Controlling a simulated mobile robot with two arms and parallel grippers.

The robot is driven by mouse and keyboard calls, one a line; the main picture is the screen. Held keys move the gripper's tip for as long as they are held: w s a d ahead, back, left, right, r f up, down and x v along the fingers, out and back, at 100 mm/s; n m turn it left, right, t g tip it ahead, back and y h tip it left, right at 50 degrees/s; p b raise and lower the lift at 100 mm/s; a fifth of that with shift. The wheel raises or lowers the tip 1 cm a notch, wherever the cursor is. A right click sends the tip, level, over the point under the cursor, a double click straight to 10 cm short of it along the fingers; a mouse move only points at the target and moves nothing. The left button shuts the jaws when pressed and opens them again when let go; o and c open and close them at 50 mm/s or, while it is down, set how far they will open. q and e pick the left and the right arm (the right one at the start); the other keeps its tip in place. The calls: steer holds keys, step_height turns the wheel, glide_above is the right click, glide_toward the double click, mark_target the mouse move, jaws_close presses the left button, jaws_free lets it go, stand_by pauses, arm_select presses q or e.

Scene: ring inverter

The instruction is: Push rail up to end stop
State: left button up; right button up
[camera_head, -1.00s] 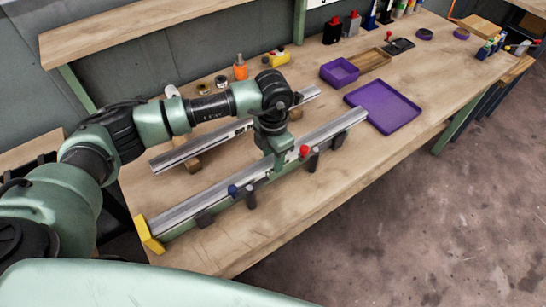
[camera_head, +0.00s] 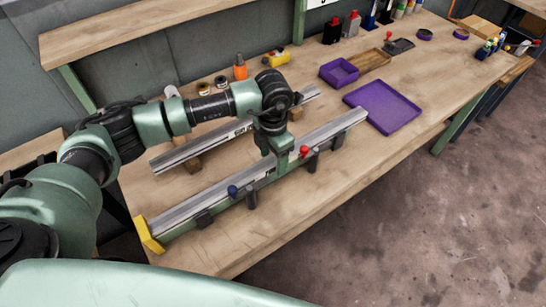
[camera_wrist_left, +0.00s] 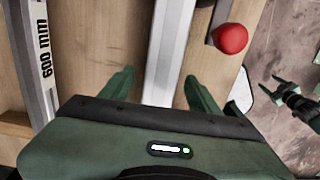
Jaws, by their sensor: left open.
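A long silver rail (camera_head: 195,206) lies in a green fixture along the front of the bench. Its left end is at a yellow end stop (camera_head: 149,235); I cannot tell whether they touch. My left gripper (camera_head: 280,155) is over the rail, right of its middle. In the left wrist view my left gripper (camera_wrist_left: 160,88) is open, with one finger on each side of the rail (camera_wrist_left: 168,55). The fingers show no grip on it. My right gripper (camera_wrist_left: 272,88) appears small at the right edge of that view, away from the bench, with its fingers apart.
A red-knobbed clamp (camera_head: 304,151) and a blue-knobbed clamp (camera_head: 232,190) stand along the front rail. A second rail marked 600 mm (camera_wrist_left: 45,60) lies behind on wooden blocks. A purple tray (camera_head: 384,108) and a purple box (camera_head: 339,72) sit to the right.

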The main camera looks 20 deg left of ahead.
mark_target(273, 160)
arm_select(q)
step_height(273, 160, up, 8)
steer(key=shift+f+b, duration=0.1)
steer(key=shift+b, duration=0.85)
steer(key=shift+s+f, duration=0.1)
